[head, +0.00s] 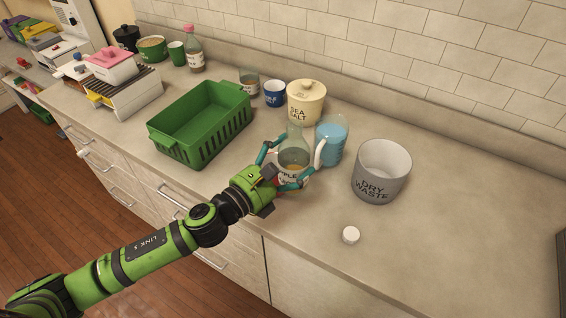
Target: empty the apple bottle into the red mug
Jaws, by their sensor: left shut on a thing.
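The apple bottle (292,158) is clear glass with a white label partly reading "PLE" and some amber liquid low inside. It stands about upright at the counter's middle, with no cap visible on its neck. My left gripper (287,164) is shut around its body, teal fingers on either side. The fingers hide part of the label, and I cannot tell whether the bottle's base touches the counter. A small white round cap (351,235) lies on the counter to the right. I cannot make out a red mug in this view. My right gripper is out of view.
Close behind the bottle are a blue pitcher (331,140) and a sea salt jar (306,103). A grey dry waste bin (381,172) stands right, a green basket (200,122) left. A blue mug (275,94) is at the back.

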